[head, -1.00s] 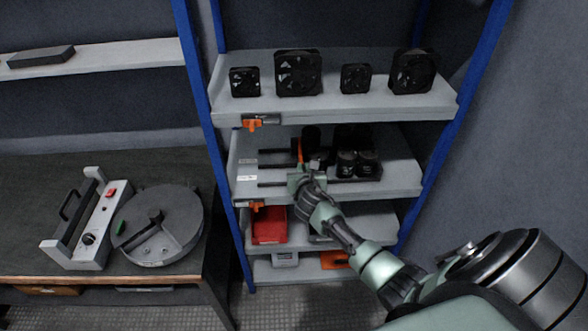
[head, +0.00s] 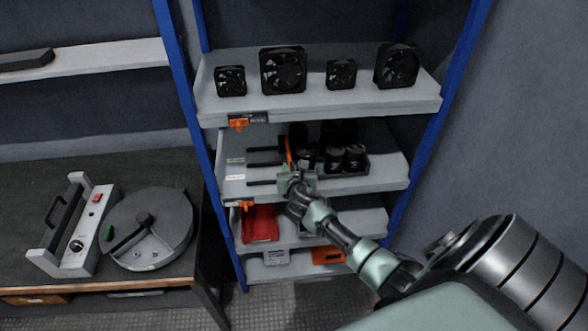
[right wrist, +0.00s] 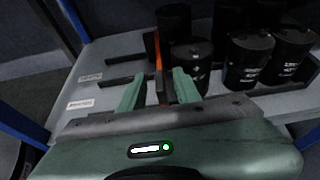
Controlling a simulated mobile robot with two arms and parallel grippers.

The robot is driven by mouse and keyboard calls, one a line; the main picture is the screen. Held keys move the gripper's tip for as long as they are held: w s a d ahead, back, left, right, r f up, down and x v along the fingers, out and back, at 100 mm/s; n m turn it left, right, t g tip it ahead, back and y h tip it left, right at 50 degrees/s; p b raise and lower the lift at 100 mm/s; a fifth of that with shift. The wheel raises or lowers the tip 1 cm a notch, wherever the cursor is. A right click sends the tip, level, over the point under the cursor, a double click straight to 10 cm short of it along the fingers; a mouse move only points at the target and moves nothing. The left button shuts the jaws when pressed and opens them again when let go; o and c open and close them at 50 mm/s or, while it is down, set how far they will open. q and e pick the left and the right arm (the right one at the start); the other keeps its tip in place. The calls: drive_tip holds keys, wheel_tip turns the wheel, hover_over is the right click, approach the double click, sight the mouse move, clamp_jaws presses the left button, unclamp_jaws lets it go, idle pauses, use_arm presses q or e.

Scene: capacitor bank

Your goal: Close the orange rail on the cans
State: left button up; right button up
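The orange rail (head: 289,151) stands on the middle shelf, at the left side of the black cans (head: 333,159). In the right wrist view the rail (right wrist: 159,72) shows as a narrow upright bar with a dark lower end. My right gripper (right wrist: 159,78) has its two green fingers apart, one on each side of the rail, with gaps visible. In the head view my right gripper (head: 293,177) is at the shelf's front, near the rail. The cans (right wrist: 248,60) stand to the rail's right, the nearest one close to it. My left gripper is not in view.
Dark bars (head: 264,165) run along the left of the middle shelf (head: 232,186). Fans (head: 283,71) stand on the shelf above. A red bin (head: 260,223) sits below. Blue posts (head: 178,80) flank the shelves. A workbench (head: 60,182) with equipment is at left.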

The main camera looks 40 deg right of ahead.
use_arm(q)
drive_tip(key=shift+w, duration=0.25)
use_arm(e)
drive_tip(key=v, duration=0.6)
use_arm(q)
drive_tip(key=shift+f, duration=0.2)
use_arm(e)
drive_tip(key=shift+f, duration=0.1)
